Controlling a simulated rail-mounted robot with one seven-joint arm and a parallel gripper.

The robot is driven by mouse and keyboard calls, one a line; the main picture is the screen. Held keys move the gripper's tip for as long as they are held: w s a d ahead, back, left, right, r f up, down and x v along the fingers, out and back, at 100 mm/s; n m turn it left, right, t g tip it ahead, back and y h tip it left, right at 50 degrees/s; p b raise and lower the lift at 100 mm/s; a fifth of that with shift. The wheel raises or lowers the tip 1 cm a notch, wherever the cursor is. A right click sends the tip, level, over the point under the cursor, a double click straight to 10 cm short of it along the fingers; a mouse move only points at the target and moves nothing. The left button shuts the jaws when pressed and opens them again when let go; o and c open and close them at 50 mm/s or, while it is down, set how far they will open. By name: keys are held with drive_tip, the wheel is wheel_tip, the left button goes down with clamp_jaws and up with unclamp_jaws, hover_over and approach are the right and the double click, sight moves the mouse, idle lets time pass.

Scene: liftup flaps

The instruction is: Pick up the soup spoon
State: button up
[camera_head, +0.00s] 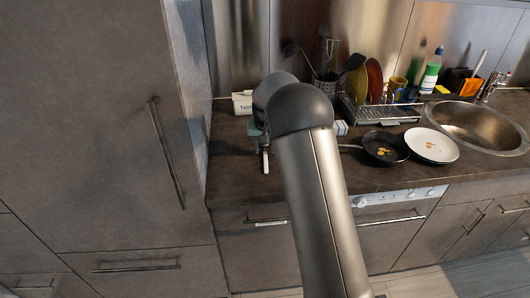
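A dark ladle-like utensil (291,50) stands tilted in a metal utensil holder (328,75) at the back of the counter. A second dark round-headed utensil (354,62) leans to the right from the same holder. I cannot tell which of them is the soup spoon. My gripper (264,152) is low over the left part of the counter, left of and in front of the holder, apart from both utensils. My own arm hides most of it, so its opening does not show.
A dish rack (381,114) with plates stands right of the holder. A black pan (386,147) and a white plate (432,145) lie before it, near the sink (474,127). A white box (242,103) stands at the back left. A tall cabinet (95,120) bounds the left.

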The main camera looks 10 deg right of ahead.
drive_tip(key=shift+f, duration=0.45)
drive_tip(key=shift+f, duration=0.15)
clamp_jaws()
